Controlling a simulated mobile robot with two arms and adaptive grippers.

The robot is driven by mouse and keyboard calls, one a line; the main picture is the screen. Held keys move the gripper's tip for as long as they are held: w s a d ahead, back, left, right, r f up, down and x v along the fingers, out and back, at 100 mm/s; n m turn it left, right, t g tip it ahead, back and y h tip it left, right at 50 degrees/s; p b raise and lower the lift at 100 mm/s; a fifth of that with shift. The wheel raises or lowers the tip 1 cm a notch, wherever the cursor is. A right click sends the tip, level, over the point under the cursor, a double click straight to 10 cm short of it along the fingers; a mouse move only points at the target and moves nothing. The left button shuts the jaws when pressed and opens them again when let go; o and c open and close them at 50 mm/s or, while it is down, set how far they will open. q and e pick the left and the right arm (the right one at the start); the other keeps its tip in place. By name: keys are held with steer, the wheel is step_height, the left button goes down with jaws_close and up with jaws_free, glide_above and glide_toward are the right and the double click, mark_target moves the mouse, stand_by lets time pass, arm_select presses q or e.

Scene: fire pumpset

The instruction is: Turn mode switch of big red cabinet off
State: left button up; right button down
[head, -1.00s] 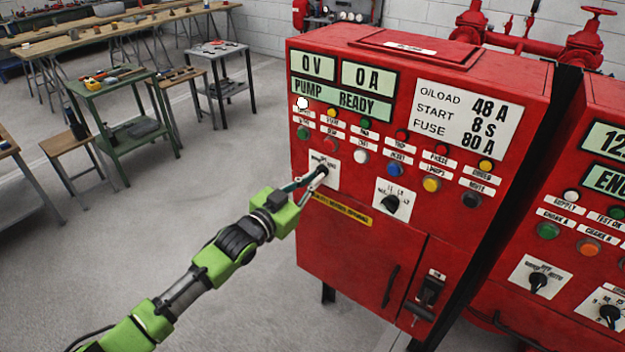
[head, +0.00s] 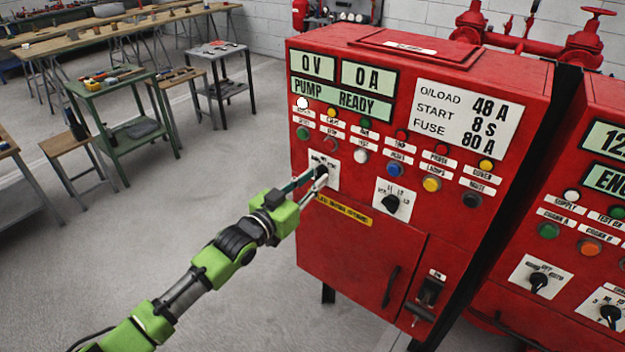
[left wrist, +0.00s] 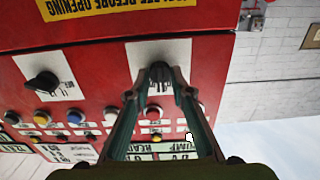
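The big red cabinet (head: 350,255) stands in the middle of the head view, with displays, buttons and two rotary switches. The left rotary switch sits on a white plate (head: 331,159); its black knob (left wrist: 160,73) shows in the left wrist view. The other black rotary switch (head: 391,204) is to its right and also shows in the left wrist view (left wrist: 43,81). My left gripper (head: 321,174) is at the left switch, one finger on each side of the knob. The fingers (left wrist: 159,78) are apart, and firm contact cannot be made out. My right gripper is not in view.
A second red cabinet (head: 575,310) stands close on the right. A yellow label (head: 343,209) and a door handle (head: 390,286) lie below the switches. A green table (head: 125,135) and workbenches stand at the left, with clear floor between.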

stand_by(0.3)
arm_select(q)
steer(key=v, duration=1.2)
